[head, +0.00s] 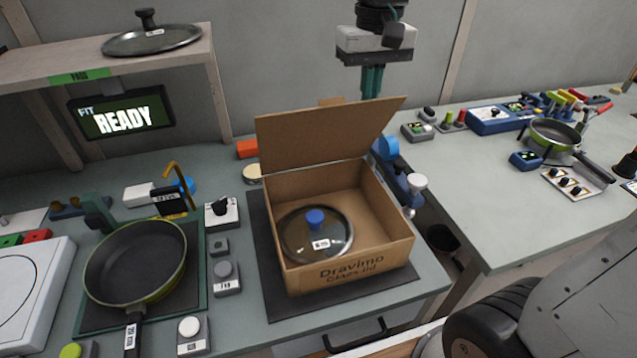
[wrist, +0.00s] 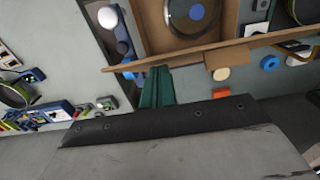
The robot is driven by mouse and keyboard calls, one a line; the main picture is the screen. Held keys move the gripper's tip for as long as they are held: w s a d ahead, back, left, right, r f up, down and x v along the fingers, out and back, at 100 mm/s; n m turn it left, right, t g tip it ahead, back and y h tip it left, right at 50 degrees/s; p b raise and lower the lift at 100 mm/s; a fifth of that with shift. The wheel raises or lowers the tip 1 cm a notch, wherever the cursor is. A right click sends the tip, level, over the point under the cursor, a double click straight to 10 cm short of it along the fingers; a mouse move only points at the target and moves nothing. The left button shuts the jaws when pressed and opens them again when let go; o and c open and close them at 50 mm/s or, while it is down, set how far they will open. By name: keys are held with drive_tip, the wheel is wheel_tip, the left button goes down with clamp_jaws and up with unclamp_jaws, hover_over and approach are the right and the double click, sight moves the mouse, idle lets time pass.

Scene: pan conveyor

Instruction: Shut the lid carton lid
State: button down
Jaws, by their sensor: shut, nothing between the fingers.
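The brown carton (head: 345,277) stands open on a dark mat on the left bench. Its lid (head: 322,136) stands up from the back edge, leaning back. Inside lies a round glass pan lid (head: 302,246) with a blue knob, also seen in the wrist view (wrist: 196,14). My gripper (head: 371,94) has green fingers and is shut and empty, just above and behind the right part of the lid's top edge. In the wrist view, the fingers (wrist: 156,76) show beside the edge of the carton lid (wrist: 190,53); I cannot tell whether they touch.
A green pan (head: 136,262) sits left of the carton. A blue clamp-like device (head: 398,175) stands close at the carton's right. A shelf (head: 110,58) with another pan lid is at upper left. A gap separates the right bench (head: 500,200).

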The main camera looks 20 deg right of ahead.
wheel_tip(320, 180, up, 6)
idle(0.6)
idle(0.4)
drive_tip(key=s+d+f, duration=0.1)
drive_tip(key=s+f, duration=0.2)
drive_tip(key=s, duration=0.3)
drive_tip(key=s+d+f+t, duration=0.1)
drive_tip(key=s+f, duration=0.3)
drive_tip(key=s, duration=0.3)
drive_tip(key=s+d+f, duration=0.1)
drive_tip(key=s+f, duration=0.2)
drive_tip(key=s, duration=0.4)
drive_tip(key=shift+f, duration=0.25)
drive_tip(key=shift+r, duration=0.1)
